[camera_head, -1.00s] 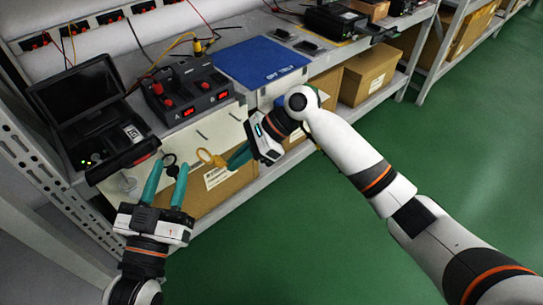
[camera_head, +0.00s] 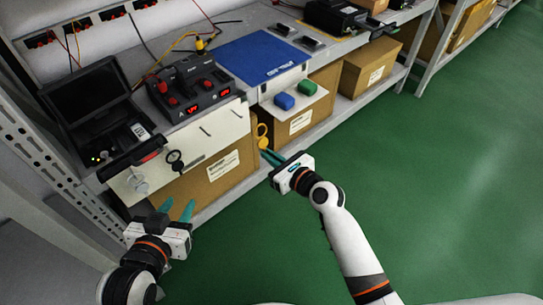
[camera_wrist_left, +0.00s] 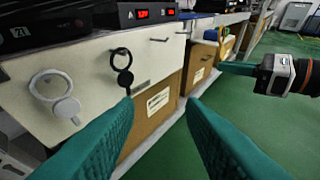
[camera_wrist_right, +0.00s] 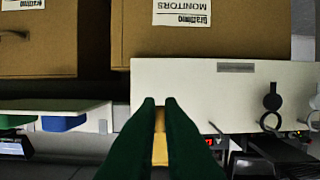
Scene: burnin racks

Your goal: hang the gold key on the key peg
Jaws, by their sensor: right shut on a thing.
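The gold key (camera_head: 262,138) is in my right gripper (camera_head: 268,155), just right of the white panel under the shelf top. In the right wrist view the fingers (camera_wrist_right: 160,101) are close together with gold (camera_wrist_right: 160,150) between them. The white panel (camera_head: 225,122) bears two bare dark pegs, the left one (camera_head: 206,131) and the right one (camera_head: 238,111); I cannot tell which is the key peg. A black key (camera_head: 174,158) and a pale grey key (camera_head: 138,184) hang further left. My left gripper (camera_head: 178,208) is open and empty below the black key.
A cardboard box (camera_head: 215,178) stands behind and below the panel. A black power supply (camera_head: 195,90) and an open black case (camera_head: 100,125) stand above. The green floor in front is clear.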

